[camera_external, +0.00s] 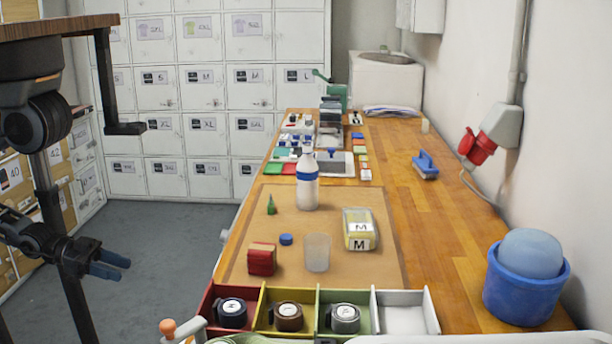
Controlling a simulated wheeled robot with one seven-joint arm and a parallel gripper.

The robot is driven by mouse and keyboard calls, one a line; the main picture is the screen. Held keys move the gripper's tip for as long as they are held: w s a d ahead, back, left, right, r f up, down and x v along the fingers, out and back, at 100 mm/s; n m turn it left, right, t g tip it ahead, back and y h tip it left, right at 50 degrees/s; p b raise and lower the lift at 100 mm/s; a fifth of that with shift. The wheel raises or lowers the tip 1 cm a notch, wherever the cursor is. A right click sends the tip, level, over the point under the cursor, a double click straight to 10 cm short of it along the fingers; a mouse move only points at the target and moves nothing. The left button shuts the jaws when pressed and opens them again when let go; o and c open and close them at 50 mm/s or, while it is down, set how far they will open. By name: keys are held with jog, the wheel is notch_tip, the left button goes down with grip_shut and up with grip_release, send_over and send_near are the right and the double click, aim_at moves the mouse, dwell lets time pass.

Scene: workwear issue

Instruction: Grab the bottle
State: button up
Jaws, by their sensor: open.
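The bottle (307,187) is white with a blue band. It stands upright towards the back of a brown mat (375,207) on the wooden bench. My gripper (117,266) is at the left of the view, off the bench and over the grey floor. Its blue fingers are open and empty, pointing right. A wide gap lies between it and the bottle.
Near the bottle are a green cone-shaped item (271,205), a blue cap (286,239), a red block (262,259), a clear cup (317,252) and a yellow-lidded box (358,230). Coloured trays (385,325) line the front edge. The bench's right side has free room.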

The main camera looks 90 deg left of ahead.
jog(key=shift+o, duration=0.3)
jog(key=o, duration=0.9)
